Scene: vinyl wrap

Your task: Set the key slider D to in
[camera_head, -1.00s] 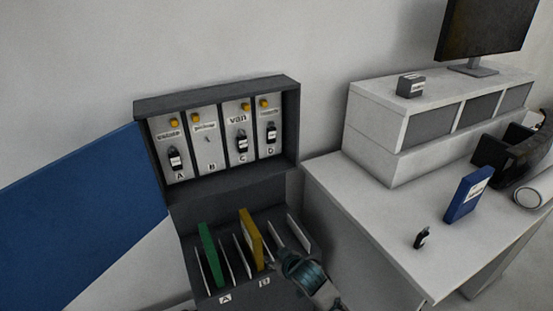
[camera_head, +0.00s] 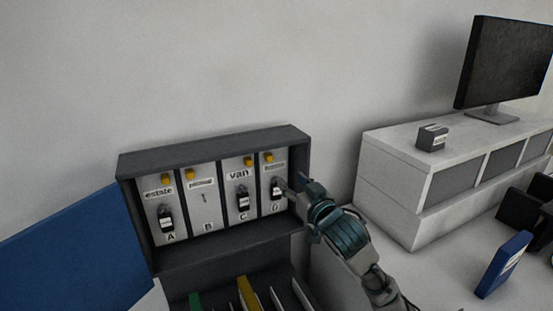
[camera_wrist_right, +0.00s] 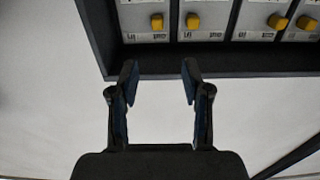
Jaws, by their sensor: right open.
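The dark key cabinet (camera_head: 218,140) is open on the wall, with four upright light panels marked A to D. Panel D is the rightmost in the head view. Its yellow slider knob (camera_head: 268,157) sits on the left side near the panel's top. A black tagged key (camera_head: 277,188) hangs below it. My right gripper (camera_head: 287,186) is in front of panel D's right edge, beside this key; I cannot tell whether they touch. In the wrist view, turned upside down, its fingers are apart with nothing between them, and D's knob (camera_wrist_right: 157,21) shows beyond. My left gripper is out of view.
Knobs for A (camera_head: 164,180), B (camera_head: 189,175) and C (camera_head: 248,161) are on neighbouring panels. The cabinet's right side wall stands close to my right gripper. A blue door (camera_head: 65,245) swings out left.

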